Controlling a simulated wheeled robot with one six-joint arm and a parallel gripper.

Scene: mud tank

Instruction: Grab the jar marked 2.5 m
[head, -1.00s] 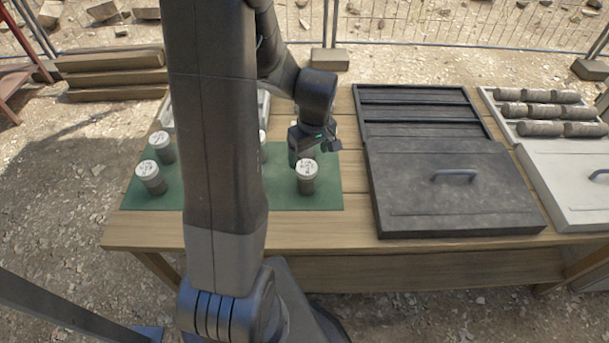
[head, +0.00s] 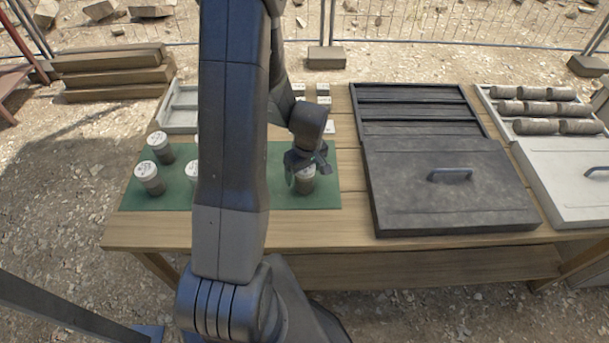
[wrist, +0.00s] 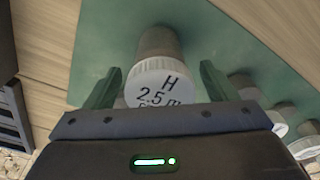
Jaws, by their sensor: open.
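The jar marked H 2.5 m (wrist: 158,80) has a white lid with black print and a grey-brown body. In the wrist view it stands between the two green fingers of my gripper (wrist: 160,88), which are open, with a gap visible on each side. The lower part of the lid is hidden by the gripper body. In the head view my gripper (head: 308,162) is over the jar (head: 304,182) at the right end of the green mat (head: 325,198), partly covering its lid.
More white-lidded jars (head: 149,178) stand on the mat's left side, some partly hidden by my arm. A dark box with a handled lid (head: 455,195) lies right of the mat. A white tray (head: 178,110) is behind. Bare wood shows along the table's front (head: 150,230).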

